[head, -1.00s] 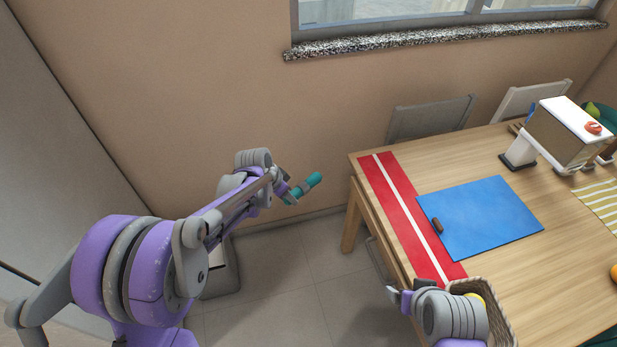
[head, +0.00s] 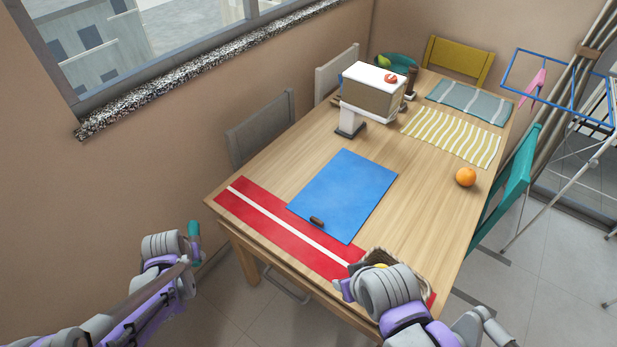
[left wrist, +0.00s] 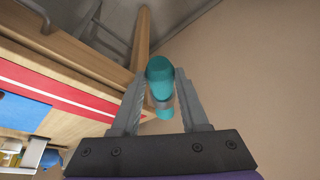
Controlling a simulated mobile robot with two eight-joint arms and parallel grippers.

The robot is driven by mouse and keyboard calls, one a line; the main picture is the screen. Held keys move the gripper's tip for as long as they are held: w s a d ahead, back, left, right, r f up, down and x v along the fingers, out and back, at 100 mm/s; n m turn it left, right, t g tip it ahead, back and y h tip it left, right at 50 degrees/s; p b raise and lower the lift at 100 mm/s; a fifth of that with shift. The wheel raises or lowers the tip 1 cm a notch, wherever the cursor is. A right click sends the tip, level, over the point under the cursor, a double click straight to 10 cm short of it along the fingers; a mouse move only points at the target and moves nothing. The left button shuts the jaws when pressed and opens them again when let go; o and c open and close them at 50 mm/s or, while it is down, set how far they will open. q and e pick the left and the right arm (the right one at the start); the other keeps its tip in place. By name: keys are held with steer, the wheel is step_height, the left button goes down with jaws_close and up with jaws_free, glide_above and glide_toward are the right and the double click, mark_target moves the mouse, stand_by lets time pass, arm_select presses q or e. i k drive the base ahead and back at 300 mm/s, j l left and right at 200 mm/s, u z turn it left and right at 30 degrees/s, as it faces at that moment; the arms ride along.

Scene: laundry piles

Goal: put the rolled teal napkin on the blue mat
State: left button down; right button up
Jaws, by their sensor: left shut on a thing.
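The rolled teal napkin (head: 194,229) is upright at the end of my left gripper (head: 190,243), off the table's left corner and clear of it. In the left wrist view the napkin (left wrist: 160,72) sits between the two fingers of the left gripper (left wrist: 160,100), which are shut on it. The blue mat (head: 350,185) lies flat on the table, partly over a red runner; its edge also shows in the left wrist view (left wrist: 22,112). My right gripper (head: 343,288) is at the near table edge by a basket; its finger opening is not clear.
A small dark brown object (head: 317,222) lies on the mat's near edge. The red runner (head: 255,208) crosses the table's near end. A wicker basket (head: 380,256) is partly hidden by my right arm. A box on a stand (head: 372,97) and an orange (head: 465,177) are farther back.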

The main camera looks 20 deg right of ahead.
mark_target(348, 188)
steer(key=i+z, duration=0.25)
steer(key=z, duration=0.2)
steer(key=i+j+z, duration=0.1)
steer(key=i+z, duration=0.15)
steer(key=z, duration=0.25)
steer(key=i+j+z, duration=0.2)
steer(key=z, duration=0.25)
